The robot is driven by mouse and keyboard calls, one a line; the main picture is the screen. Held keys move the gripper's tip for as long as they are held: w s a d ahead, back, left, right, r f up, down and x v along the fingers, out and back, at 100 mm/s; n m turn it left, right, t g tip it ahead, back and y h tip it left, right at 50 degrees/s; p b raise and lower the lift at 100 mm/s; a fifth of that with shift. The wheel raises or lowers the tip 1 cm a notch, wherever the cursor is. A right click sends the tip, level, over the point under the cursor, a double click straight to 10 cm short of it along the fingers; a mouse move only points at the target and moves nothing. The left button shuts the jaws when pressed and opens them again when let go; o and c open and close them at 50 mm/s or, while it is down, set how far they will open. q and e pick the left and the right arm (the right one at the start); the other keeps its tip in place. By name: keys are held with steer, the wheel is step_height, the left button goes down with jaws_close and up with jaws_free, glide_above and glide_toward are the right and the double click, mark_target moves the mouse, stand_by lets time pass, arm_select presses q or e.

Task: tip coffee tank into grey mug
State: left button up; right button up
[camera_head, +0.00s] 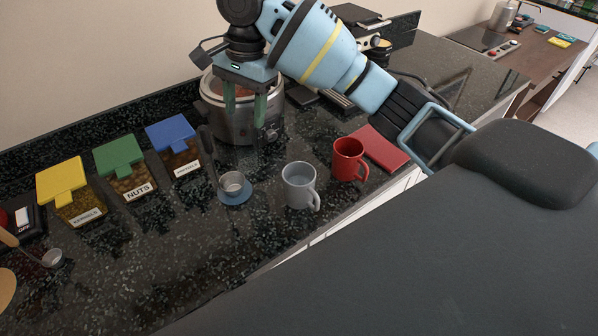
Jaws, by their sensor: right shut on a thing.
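The coffee tank (215,112) is a round silver vessel with brown contents at its open top. It stands upright at the back of the dark counter. My right gripper (245,117) reaches down over its front with green fingers and is shut on it; the exact contact is hard to make out. The gripper and wrist hide part of the tank's top. The grey mug (298,188) stands upright and apart from the tank, nearer the counter's front edge, with its handle toward the lower right. My left gripper is not in view.
A red mug (347,160) stands right of the grey mug, by a red flat item (383,148). A ladle with a metal cup (232,184) rests on a blue coaster (236,198). Yellow-, green- and blue-lidded bins (128,178) line the back left. The front-left counter has bare room.

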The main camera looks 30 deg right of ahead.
steer(key=shift+w+a+g, duration=0.15)
steer(key=shift+w+g, duration=0.1)
steer(key=shift+g, duration=0.05)
steer(key=shift+r, duration=0.15)
steer(key=shift+r, duration=2.85)
